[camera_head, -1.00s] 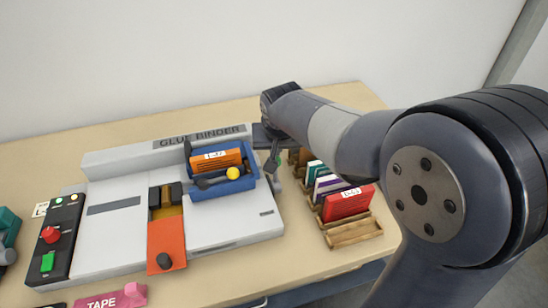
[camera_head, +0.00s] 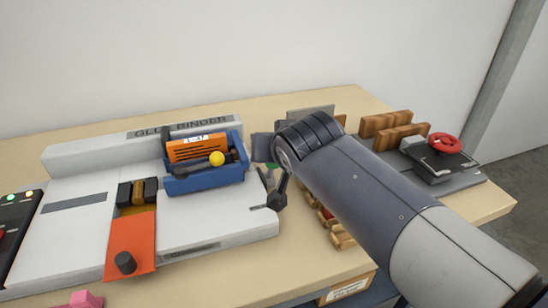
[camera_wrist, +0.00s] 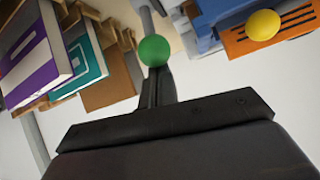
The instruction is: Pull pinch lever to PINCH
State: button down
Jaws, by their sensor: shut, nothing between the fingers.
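The glue binder (camera_head: 215,215) stands on the table at the left. A lever with a yellow ball knob (camera_head: 217,158) lies across its blue carriage (camera_head: 205,181); the knob also shows in the wrist view (camera_wrist: 263,25). A green ball knob (camera_wrist: 154,50) shows just beyond my fingers in the wrist view; in the head view it is mostly hidden behind my gripper. No PINCH marking is readable, so I cannot tell which lever it names. My gripper (camera_head: 268,200) is shut and empty at the binder's right end. Whether it touches the green knob is unclear.
An orange block (camera_head: 198,148) sits in the blue carriage. An orange plate (camera_head: 130,245) with a black knob is at the binder's front. My arm covers most of the book rack (camera_head: 342,240). A press with a red handwheel (camera_head: 445,142) stands at the table's right.

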jog(key=shift+s+t+b, duration=0.3)
jog(key=shift+b, duration=0.25)
